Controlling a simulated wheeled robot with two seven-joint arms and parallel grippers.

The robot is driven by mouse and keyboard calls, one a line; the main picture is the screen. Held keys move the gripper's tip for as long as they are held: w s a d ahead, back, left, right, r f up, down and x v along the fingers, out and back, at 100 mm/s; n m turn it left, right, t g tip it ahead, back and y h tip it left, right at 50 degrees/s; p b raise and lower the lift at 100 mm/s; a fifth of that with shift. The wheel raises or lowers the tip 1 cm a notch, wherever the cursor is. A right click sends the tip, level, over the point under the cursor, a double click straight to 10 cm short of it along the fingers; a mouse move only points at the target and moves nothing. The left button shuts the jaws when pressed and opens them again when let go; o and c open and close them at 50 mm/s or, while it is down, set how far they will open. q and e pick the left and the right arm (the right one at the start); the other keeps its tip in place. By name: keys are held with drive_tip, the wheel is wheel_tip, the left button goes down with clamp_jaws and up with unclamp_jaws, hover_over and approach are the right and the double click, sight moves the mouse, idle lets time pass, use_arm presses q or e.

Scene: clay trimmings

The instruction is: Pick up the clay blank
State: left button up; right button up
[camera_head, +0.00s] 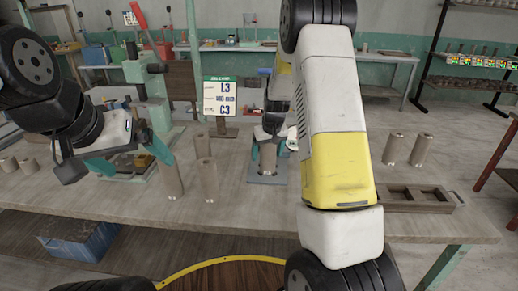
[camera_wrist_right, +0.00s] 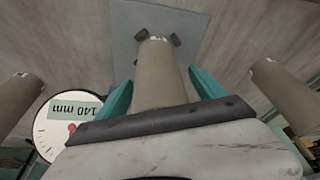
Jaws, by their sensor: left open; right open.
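A brown cylindrical clay blank (camera_head: 268,158) stands upright on a grey plate (camera_head: 266,180) near the middle of the workbench. My right gripper (camera_head: 268,150) is open around it from above. In the right wrist view the blank (camera_wrist_right: 158,72) lies between the two teal fingers, with a visible gap on at least the right side; its lower end meets the grey plate (camera_wrist_right: 125,30). My left gripper (camera_head: 130,160) is open and empty above the left of the bench. Another clay blank (camera_head: 171,179) stands just right of its right finger.
Other blanks stand on the bench, including two left of the plate (camera_head: 208,178) and two at the right (camera_head: 394,148). A wooden slotted tray (camera_head: 440,205) lies at the right. A green press (camera_head: 145,85) and a sign (camera_head: 220,97) stand behind. A round dial (camera_wrist_right: 68,125) reads 140 mm.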

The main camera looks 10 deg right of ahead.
drive_tip(key=shift+f, duration=0.1)
drive_tip(key=shift+c, duration=0.2)
clamp_jaws()
drive_tip(key=shift+w, duration=0.1)
drive_tip(key=shift+r, duration=0.2)
